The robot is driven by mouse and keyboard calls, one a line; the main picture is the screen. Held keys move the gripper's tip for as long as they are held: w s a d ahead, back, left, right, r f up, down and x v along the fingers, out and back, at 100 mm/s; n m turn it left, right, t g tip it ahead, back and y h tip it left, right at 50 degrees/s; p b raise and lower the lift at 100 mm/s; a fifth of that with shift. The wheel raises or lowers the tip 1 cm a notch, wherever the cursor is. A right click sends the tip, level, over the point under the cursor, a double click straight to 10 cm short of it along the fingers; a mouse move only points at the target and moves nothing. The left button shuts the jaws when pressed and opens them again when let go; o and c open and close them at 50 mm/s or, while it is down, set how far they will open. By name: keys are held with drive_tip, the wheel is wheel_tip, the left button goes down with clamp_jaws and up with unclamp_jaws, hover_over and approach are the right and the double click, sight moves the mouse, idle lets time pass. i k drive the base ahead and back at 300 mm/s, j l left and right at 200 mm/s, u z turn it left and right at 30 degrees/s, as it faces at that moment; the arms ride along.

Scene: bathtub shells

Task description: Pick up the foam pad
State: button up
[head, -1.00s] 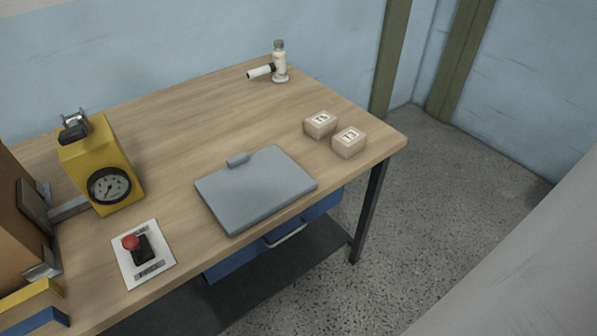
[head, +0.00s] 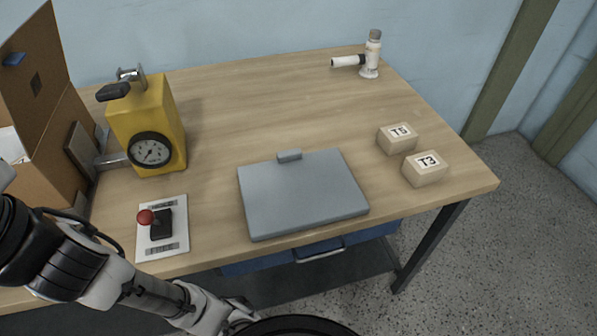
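A flat grey slab (head: 302,200) with a small raised tab on its back edge lies on the wooden table near the front edge. It is the only pad-like thing in view, though I cannot tell whether it is foam. Nothing rests on it. My arm reaches across the lower left of the head view, in front of the table and below the slab. My gripper's fingers do not show in the head view.
The table (head: 270,110) holds a yellow gauge box (head: 165,115), a card with a red-knobbed lever (head: 162,228), blocks marked T5 (head: 397,140) and T3 (head: 425,170), and a white bottle-like item (head: 371,55). An open cardboard box (head: 50,100) stands left. The table's middle is clear.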

sight(295, 192)
drive_tip(key=i, duration=0.15)
drive_tip(key=l+u, duration=0.3)
drive_tip(key=l, duration=0.7)
drive_tip(key=l+u, duration=0.25)
drive_tip(key=l, duration=0.75)
drive_tip(key=k+j+u, duration=0.1)
drive_tip(key=i+l, duration=0.1)
drive_tip(key=l, duration=0.2)
drive_tip(key=i+l+u, duration=0.1)
drive_tip(key=l, duration=0.2)
drive_tip(key=i+l, duration=0.15)
drive_tip(key=i, duration=0.4)
